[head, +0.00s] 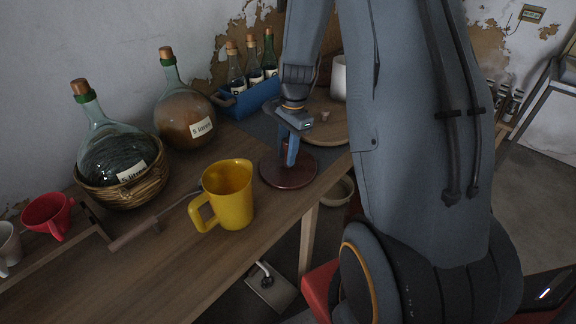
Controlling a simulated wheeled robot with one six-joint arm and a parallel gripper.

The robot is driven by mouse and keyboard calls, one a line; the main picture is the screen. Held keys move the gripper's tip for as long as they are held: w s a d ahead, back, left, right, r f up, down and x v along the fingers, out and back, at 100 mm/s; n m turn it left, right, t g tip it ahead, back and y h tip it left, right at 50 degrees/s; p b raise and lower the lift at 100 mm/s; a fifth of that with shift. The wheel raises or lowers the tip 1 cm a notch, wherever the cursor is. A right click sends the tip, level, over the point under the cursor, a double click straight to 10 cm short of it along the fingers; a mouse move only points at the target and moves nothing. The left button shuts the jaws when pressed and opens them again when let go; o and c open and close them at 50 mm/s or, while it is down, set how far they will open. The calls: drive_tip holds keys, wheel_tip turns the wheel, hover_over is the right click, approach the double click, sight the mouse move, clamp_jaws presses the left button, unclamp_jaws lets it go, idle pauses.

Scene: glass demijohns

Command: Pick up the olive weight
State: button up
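My gripper (291,158) points down over a round dark red disc (302,178) on the wooden table, near its front edge.
A yellow jug (229,197) stands left of the disc. Behind are a demijohn in a basket (124,190), another demijohn (185,118) and a blue bottle carrier (249,99). A round wooden board (327,127) lies behind my gripper.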

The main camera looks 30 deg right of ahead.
clamp_jaws()
idle(1.1)
